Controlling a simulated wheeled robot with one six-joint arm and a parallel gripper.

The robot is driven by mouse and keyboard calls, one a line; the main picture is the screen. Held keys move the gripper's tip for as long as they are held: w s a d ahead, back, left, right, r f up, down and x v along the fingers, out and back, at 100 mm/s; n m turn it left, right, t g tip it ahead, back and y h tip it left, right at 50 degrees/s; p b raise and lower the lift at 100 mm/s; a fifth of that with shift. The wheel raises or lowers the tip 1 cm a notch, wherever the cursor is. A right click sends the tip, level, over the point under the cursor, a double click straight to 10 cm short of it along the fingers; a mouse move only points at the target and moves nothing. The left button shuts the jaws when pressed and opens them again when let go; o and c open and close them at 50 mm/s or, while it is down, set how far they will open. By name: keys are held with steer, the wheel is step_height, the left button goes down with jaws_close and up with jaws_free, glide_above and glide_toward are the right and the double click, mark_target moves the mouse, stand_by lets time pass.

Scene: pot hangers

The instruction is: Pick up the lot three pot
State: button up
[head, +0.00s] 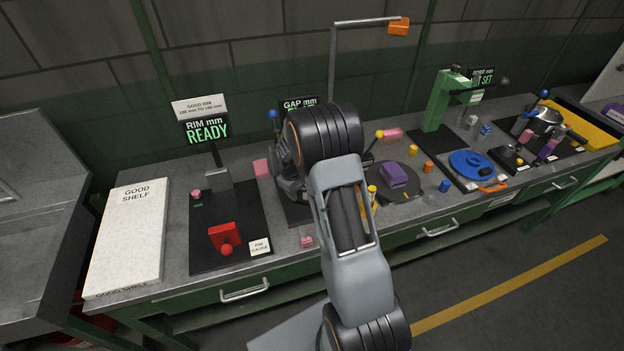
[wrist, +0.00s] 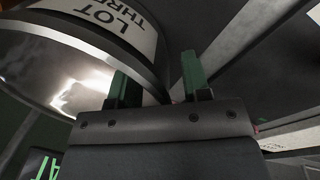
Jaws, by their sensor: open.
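The lot three pot (wrist: 60,75) fills the upper left of the wrist view: a shiny metal wall with a dark edge band and a white label (wrist: 112,22) reading LOT THREE, seen inverted. My gripper (wrist: 160,82) is open. Its left green finger overlaps the pot's wall, and its right finger is to the right of it. The pot's dark edge shows between the fingers; I cannot tell whether they touch it. In the head view my arm hides the gripper, and I cannot make out the lot three pot there.
The bench holds a white GOOD SHELF board (head: 127,238), a rim gauge mat (head: 207,250) with a red block (head: 225,236), and a GAP sign (head: 299,104). A green press (head: 437,100), blue disc (head: 471,163) and another shiny pot (head: 545,120) are at right. Several small coloured pieces lie between.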

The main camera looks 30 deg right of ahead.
steer(key=shift+f, duration=0.3)
steer(key=shift+c, duration=0.2)
jaws_close()
steer(key=shift+r, duration=0.1)
stand_by(1.0)
